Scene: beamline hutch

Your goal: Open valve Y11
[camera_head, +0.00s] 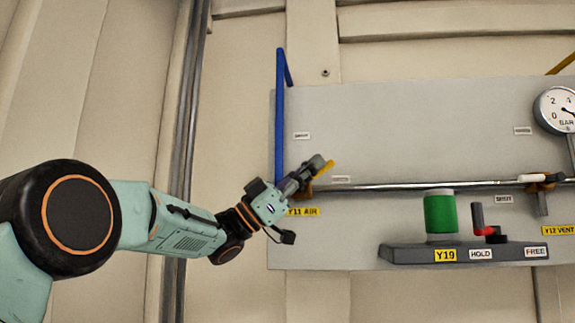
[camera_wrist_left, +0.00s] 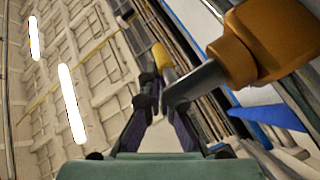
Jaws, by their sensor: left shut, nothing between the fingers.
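Valve Y11 sits behind the label Y11 AIR (camera_head: 303,212) on the grey panel. Its yellow lever tip (camera_head: 326,168) shows just past my left gripper (camera_head: 314,164), slanting up to the right. The gripper hides most of the valve. In the left wrist view, an orange-brown valve body (camera_wrist_left: 265,42) with a grey stem fills the upper right, and a yellow handle piece (camera_wrist_left: 163,60) lies just beyond the fingertips of my left gripper (camera_wrist_left: 158,92). The gripper is shut and empty, close to the handle; I cannot tell whether they touch. My right gripper is out of view.
A blue pipe (camera_head: 280,120) rises left of the valve. A steel pipe (camera_head: 400,187) runs right to another valve by the label Y12 VENT (camera_head: 558,231). A gauge (camera_head: 556,110) hangs upper right.

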